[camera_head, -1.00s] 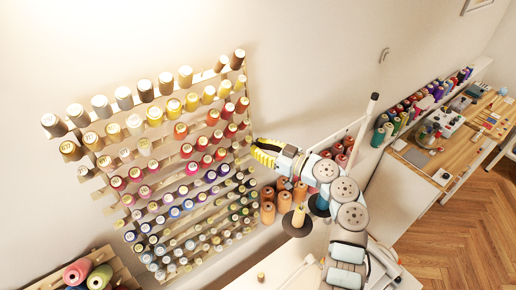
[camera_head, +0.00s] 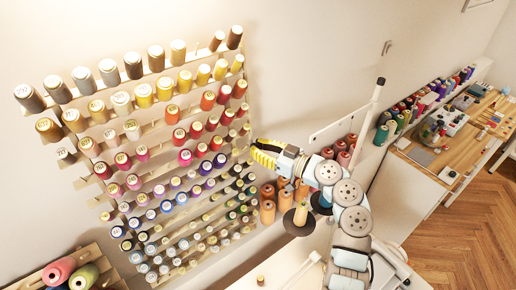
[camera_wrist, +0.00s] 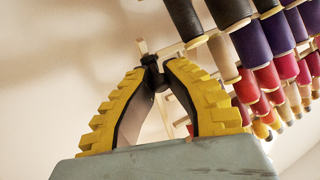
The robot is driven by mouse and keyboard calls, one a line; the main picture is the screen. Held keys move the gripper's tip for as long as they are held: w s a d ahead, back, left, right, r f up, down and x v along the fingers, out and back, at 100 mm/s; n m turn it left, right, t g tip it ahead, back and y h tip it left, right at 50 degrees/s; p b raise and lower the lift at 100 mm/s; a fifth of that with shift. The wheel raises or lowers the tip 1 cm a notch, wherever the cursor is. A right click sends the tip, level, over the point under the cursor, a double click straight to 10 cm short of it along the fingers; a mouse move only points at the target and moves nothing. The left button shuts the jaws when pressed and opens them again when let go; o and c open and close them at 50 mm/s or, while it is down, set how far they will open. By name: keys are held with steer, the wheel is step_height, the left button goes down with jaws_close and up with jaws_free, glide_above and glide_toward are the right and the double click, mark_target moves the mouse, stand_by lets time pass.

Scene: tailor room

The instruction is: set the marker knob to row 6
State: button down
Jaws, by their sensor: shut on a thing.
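The thread rack (camera_head: 82,184) with rows of colored spools hangs on the wall at left in the head view. My yellow-and-black gripper (camera_head: 254,149) is at the rack's right edge, about mid-height. In the wrist view my gripper (camera_wrist: 153,66) has its fingertips together around a small dark piece (camera_wrist: 152,76), likely the marker knob, which the fingers mostly hide. A pale wooden strip end (camera_wrist: 142,47) shows just beyond the fingertips. The knob cannot be made out in the head view, and no row numbers are legible.
Spools (camera_wrist: 230,15) hang close to the right of my fingers in the wrist view. Orange cones (camera_head: 267,212) and a thread stand (camera_head: 300,215) are below my arm. A worktable (camera_head: 455,150) stands at far right.

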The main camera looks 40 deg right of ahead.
steer(key=c, duration=1.3)
jaws_free()
steer(key=shift+f, duration=0.4)
steer(key=shift+o, duration=0.2)
steer(key=shift+r, duration=0.1)
steer(key=v, duration=1.2)
